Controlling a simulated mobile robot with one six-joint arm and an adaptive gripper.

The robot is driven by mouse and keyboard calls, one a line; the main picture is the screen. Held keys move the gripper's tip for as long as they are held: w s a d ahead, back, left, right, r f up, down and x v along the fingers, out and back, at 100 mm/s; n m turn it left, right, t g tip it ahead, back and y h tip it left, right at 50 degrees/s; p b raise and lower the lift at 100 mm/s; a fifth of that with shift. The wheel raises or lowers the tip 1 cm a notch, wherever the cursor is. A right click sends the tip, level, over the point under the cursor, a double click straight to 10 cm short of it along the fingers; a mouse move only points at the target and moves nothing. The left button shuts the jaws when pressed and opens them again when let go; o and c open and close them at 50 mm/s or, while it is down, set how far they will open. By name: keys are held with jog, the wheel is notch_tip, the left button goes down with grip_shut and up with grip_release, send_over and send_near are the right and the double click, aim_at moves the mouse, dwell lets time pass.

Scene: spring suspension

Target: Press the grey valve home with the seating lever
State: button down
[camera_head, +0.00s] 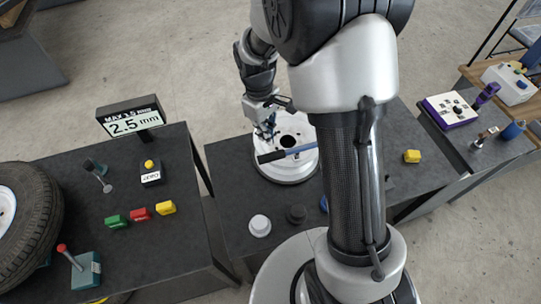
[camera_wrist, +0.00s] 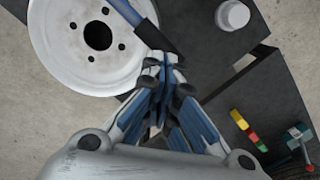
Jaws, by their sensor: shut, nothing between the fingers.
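The seating lever appears as a blue bar (camera_head: 301,149) with a black handle (camera_head: 270,157), lying across the white wheel rim (camera_head: 284,174) on the middle table. In the wrist view the blue bar (camera_wrist: 126,11) and black handle (camera_wrist: 156,37) cross the right side of the rim (camera_wrist: 60,55). My gripper (camera_head: 268,134) is over the rim's left side, near the handle. In the wrist view my gripper (camera_wrist: 165,64) is shut and empty, its fingertips beside the handle; I cannot tell whether they touch it. I cannot make out the grey valve; my arm hides part of the rim.
A white cap (camera_head: 260,225) and a dark cap (camera_head: 296,214) stand in front of the rim. The left table holds a display (camera_head: 132,121), coloured blocks (camera_head: 139,214) and a red-knobbed lever box (camera_head: 86,270).

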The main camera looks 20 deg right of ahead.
aim_at(269, 154)
jog(key=f+b, duration=0.1)
jog(key=f, duration=0.1)
jog(key=f+b, duration=0.4)
jog(key=shift+s+d+f, duration=0.2)
jog(key=shift+s+f, duration=0.05)
jog(key=shift+f, duration=0.15)
jog(key=shift+s, duration=0.2)
